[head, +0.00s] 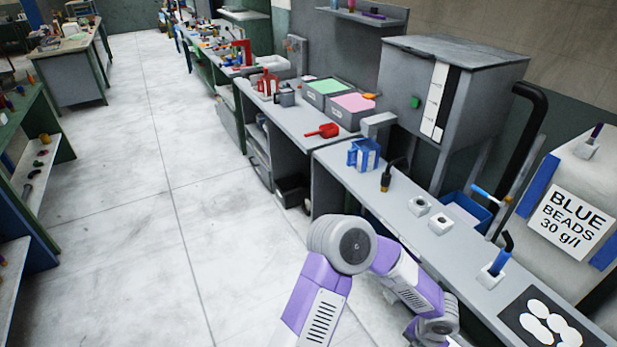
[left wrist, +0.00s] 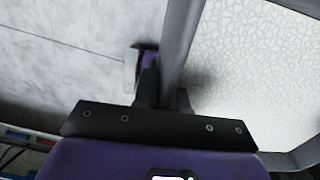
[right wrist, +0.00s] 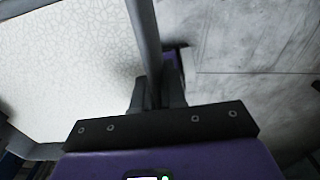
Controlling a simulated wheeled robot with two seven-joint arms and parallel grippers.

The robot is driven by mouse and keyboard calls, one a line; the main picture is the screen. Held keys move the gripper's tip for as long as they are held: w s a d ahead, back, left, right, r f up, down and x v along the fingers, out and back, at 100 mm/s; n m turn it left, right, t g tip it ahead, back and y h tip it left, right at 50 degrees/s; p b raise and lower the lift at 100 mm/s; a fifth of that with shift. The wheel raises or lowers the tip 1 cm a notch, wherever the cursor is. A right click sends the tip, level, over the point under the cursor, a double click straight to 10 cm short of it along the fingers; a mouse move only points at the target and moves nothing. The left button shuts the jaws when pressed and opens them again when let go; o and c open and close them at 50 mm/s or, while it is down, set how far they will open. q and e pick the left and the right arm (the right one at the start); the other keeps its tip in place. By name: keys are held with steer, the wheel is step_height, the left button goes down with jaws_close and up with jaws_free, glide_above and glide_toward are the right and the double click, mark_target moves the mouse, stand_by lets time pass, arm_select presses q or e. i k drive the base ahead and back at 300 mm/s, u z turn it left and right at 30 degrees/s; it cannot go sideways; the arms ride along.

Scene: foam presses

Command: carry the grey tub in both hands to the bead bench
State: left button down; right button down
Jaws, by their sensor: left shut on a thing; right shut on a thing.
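The grey tub shows only in the wrist views. Its wall (left wrist: 180,45) stands between the fingers of my left gripper (left wrist: 165,92), which is shut on it. My right gripper (right wrist: 158,90) is shut on the opposite wall, and the tub (right wrist: 145,35) shows there too. A pale, cell-patterned surface lies inside the tub. The head view shows neither the tub nor the grippers, only a purple arm of mine. A grey bench (head: 300,122) holds a green-filled bin, a pink-filled bin and a red scoop (head: 323,131); no label tells whether it is the bead bench.
A nearer grey bench (head: 390,208) runs along the right, with a blue jug (head: 364,155) on it. A sign (head: 572,222) reads "BLUE BEADS 30 g/l". A grey cabinet (head: 445,85) stands behind. Green shelves (head: 38,150) line the left. The pale floor (head: 150,200) between is clear.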

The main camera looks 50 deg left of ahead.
mark_target(301, 118)
steer(key=u, duration=0.6)
steer(key=k, duration=0.8)
steer(key=u, duration=0.75)
steer(key=k, duration=0.3)
steer(key=u, duration=0.9)
steer(key=i, duration=1)
steer(key=u, duration=0.6)
steer(key=i, duration=3.3)
steer(key=z, duration=0.5)
steer(key=i, duration=0.95)
steer(key=z, duration=1.2)
steer(key=i, duration=0.5)
steer(key=z, duration=0.6)
